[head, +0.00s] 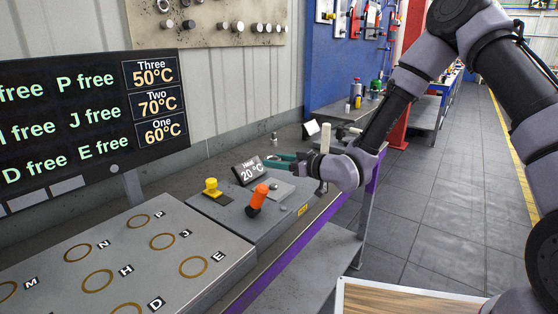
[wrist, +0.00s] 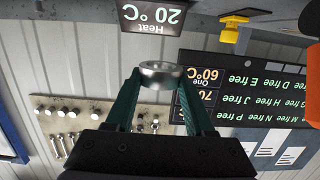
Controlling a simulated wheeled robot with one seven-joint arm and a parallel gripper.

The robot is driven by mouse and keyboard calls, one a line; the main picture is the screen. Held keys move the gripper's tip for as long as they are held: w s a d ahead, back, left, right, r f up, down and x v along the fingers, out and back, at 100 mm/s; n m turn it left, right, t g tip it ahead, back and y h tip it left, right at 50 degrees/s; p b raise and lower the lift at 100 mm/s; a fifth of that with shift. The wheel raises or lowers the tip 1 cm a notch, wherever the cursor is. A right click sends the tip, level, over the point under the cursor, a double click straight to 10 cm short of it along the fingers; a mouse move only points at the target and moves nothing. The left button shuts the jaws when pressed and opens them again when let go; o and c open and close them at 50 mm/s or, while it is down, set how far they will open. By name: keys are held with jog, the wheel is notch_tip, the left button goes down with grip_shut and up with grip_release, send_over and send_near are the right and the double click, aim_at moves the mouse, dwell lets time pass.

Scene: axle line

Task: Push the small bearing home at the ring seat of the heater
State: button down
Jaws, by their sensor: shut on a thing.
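My gripper (head: 278,160) reaches in from the right over the back of the heater (head: 270,215), beside its display (head: 249,170), which reads Heat 20 °C. In the wrist view the green fingers of my gripper (wrist: 160,82) are shut on a small silver ring, the bearing (wrist: 160,70). The bearing is held at the fingertips with the heater display (wrist: 153,14) beyond it. In the head view I cannot make out the bearing. The ring seat is not clearly visible, so I cannot tell whether the bearing touches it.
The heater carries a yellow knob (head: 211,187) and an orange handle (head: 257,196). A grey plate with lettered rings (head: 110,265) lies at the left front. A large status board (head: 80,120) stands behind it. An upright pale post (head: 325,138) stands close to my wrist.

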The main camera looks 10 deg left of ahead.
aim_at(278, 189)
jog(key=shift+f, duration=2.9)
jog(key=shift+f, duration=1.1)
jog(key=shift+c, duration=0.9)
grip_release()
jog(key=shift+d, duration=0.15)
jog(key=v, duration=1)
jog(key=shift+s+d, duration=0.15)
jog(key=shift+d, duration=0.1)
